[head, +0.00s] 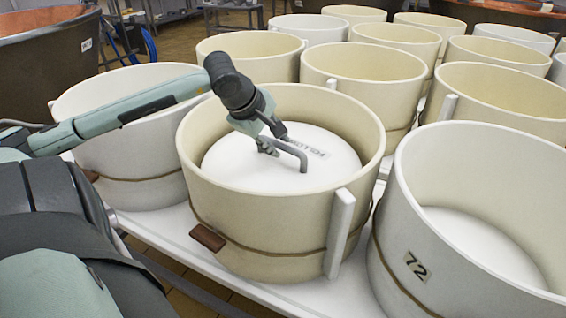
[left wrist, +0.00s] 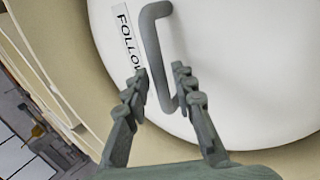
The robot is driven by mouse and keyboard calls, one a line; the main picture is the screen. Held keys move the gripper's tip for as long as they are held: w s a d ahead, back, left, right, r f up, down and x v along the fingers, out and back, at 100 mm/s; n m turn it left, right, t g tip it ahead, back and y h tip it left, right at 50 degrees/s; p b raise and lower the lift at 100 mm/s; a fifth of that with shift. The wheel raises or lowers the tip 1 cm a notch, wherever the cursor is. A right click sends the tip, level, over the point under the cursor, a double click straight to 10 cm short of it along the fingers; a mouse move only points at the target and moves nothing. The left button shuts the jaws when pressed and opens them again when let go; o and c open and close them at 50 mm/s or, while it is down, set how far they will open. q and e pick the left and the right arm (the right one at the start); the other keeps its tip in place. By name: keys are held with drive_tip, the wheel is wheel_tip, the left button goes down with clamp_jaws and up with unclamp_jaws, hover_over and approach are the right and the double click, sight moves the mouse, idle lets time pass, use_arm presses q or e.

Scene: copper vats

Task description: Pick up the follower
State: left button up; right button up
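The follower (head: 325,170) is a white disc with a grey bent handle (head: 297,152) and a label reading "FOLLOW…". It lies inside a cream tub (head: 270,225) in the middle of the head view. In the left wrist view, the left gripper (left wrist: 165,92) is open, with one finger on each side of the handle (left wrist: 157,50). I cannot tell whether a finger touches it. The follower (left wrist: 225,75) fills much of that view. My right gripper is not in view.
A white tub marked 72 (head: 415,266) stands close at the right, with a white bottom inside. Another white tub (head: 130,150) stands at the left under my left arm. Several more tubs crowd behind. A white table (head: 215,262) carries them with little free room.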

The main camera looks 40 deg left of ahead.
use_arm(q)
drive_tip(key=shift+x, duration=1.35)
drive_tip(key=shift+d, duration=0.1)
drive_tip(key=shift+c, duration=0.2)
clamp_jaws()
drive_tip(key=shift+w+r, duration=0.15)
drive_tip(key=shift+r, duration=0.05)
